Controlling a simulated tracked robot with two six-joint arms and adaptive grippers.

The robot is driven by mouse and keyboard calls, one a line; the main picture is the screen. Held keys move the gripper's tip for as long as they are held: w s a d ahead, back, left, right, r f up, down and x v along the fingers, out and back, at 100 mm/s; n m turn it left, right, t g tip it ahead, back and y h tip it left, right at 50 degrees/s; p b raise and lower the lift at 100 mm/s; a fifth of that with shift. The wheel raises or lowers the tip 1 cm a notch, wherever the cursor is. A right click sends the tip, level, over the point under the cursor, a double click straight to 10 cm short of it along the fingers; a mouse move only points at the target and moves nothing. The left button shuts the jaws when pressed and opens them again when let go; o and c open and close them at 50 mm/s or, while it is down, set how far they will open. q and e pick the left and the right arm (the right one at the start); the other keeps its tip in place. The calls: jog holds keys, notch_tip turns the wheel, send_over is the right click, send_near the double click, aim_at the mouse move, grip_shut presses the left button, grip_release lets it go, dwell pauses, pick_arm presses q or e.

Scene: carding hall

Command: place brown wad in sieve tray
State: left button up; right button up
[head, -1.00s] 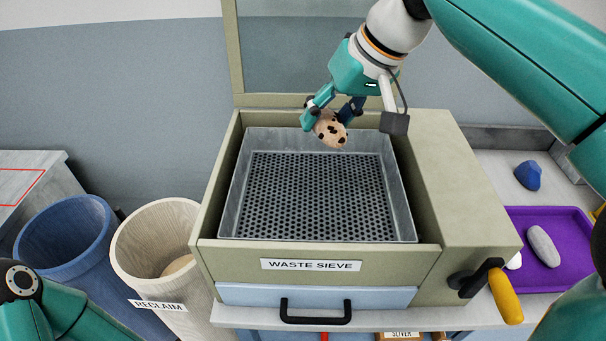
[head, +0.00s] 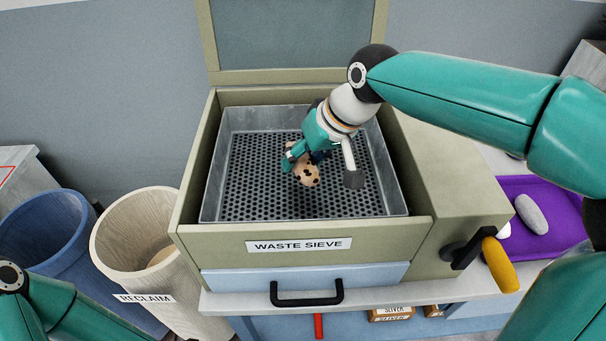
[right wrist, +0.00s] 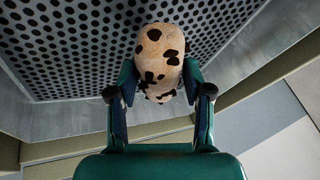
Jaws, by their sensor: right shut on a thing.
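The brown wad (head: 307,174) is tan with dark brown patches. My right gripper (head: 302,160) is shut on it, over the middle of the sieve tray. In the right wrist view the wad (right wrist: 160,58) sits between the two fingers (right wrist: 160,92), with the perforated floor behind it. The sieve tray (head: 240,205) is a grey metal tray with a holed bottom, set inside the box labelled WASTE SIEVE. I cannot tell whether the wad touches the tray floor. My left gripper is not in view; only part of my left arm shows at the lower left.
The sieve box's lid (head: 292,40) stands open at the back. A cream RECLAIM bin (head: 130,250) and a blue bin (head: 45,235) stand at the left. A purple tray (head: 562,210) with a grey wad (head: 531,213) lies at the right, beyond a yellow-handled crank (head: 500,265).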

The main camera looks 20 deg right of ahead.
jog(key=shift+f, duration=2.1)
jog(key=shift+f, duration=0.1)
jog(key=o, duration=1.2)
jog(key=shift+c, duration=0.2)
jog(key=v, duration=1.2)
